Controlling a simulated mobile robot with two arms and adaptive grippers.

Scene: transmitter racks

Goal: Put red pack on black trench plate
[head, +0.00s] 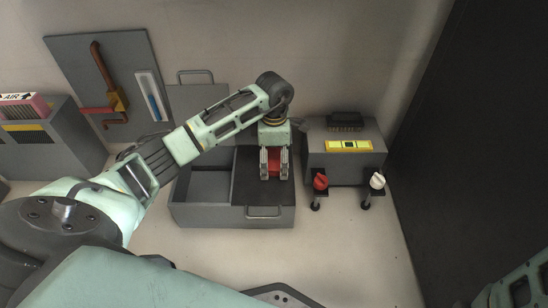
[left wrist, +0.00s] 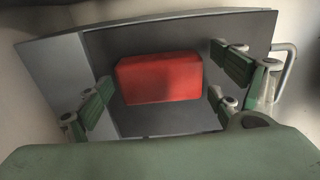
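The red pack (head: 274,163) lies on the black trench plate (head: 243,187), at the right part of the grey open box. My left gripper (head: 274,168) is above it, pointing down, with a finger on each side of the pack. In the left wrist view the pack (left wrist: 158,78) shows whole on the dark plate (left wrist: 155,123). There the fingers (left wrist: 165,88) are spread wide, and small gaps show between them and the pack. My right gripper is not in view; only part of my right arm shows at the lower right edge.
The grey box (head: 235,217) has an empty left compartment and a front handle. To its right stands a grey unit (head: 318,165) with a yellow panel (head: 349,146), a red knob (head: 320,181) and a white knob (head: 377,181). Floor in front is clear.

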